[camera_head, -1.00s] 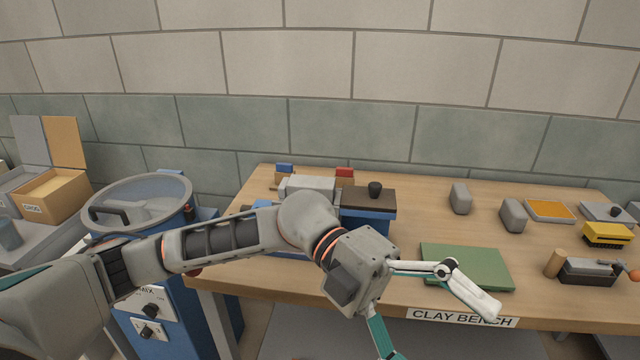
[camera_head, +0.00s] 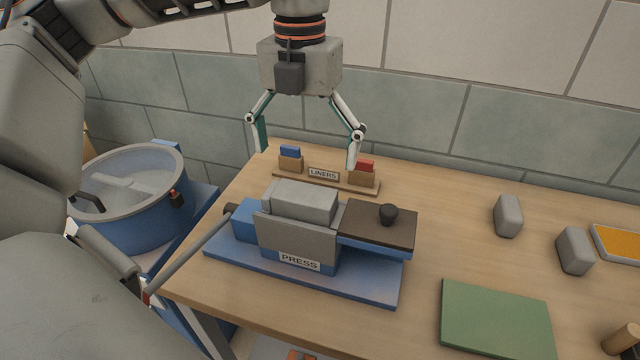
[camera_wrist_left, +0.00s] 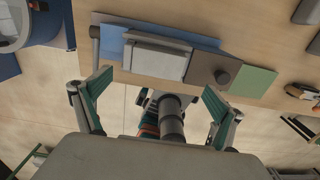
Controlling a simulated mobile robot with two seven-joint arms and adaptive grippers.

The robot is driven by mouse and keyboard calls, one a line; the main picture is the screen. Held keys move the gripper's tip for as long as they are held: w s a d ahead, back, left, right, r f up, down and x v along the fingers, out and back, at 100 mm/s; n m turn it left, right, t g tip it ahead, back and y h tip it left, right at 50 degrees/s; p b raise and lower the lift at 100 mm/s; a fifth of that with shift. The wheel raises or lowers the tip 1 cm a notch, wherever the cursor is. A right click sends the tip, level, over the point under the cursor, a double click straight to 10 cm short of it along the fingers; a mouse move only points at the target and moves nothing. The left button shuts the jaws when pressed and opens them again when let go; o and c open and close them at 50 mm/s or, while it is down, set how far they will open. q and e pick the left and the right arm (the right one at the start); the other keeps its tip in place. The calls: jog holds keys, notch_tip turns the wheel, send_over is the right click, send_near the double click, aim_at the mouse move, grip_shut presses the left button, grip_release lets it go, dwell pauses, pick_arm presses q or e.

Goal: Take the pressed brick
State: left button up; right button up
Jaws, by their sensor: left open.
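The press (camera_head: 299,262) stands on the bench on a blue base. A light grey block (camera_head: 303,201), which looks like the pressed brick, sits at its top, behind the grey front plate; its lower part is hidden. The brown lid (camera_head: 378,222) with a black knob lies to the right of the block, leaving its top uncovered. My left gripper (camera_head: 307,157) points down, open and empty, above the press area and apart from the block. In the left wrist view the block (camera_wrist_left: 155,60) appears beyond and between the spread fingers (camera_wrist_left: 157,84).
A liners rack (camera_head: 325,180) with blue and red pieces stands behind the press. A long lever (camera_head: 190,252) sticks out to the press's left. The mixer drum (camera_head: 128,205) is at left. Two grey blocks (camera_head: 508,215) (camera_head: 574,250) and a green board (camera_head: 497,318) lie right.

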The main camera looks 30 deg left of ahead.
aim_at(304, 184)
pick_arm(q)
jog(key=shift+a+f, duration=0.15)
jog(key=shift+a, duration=0.05)
jog(key=shift+s+f, duration=0.2)
jog(key=shift+f, duration=1)
notch_tip(304, 184, down, 4)
jog(key=shift+f, duration=0.15)
jog(key=shift+w+f, duration=0.1)
jog(key=shift+f, duration=0.2)
pick_arm(e)
jog(key=shift+s+r, duration=0.15)
pick_arm(q)
jog(key=c, duration=1.6)
pick_arm(e)
jog(key=shift+s+f, duration=0.1)
jog(key=shift+f, duration=0.1)
pick_arm(q)
jog(key=shift+r, duration=0.1)
jog(key=shift+c, duration=0.2)
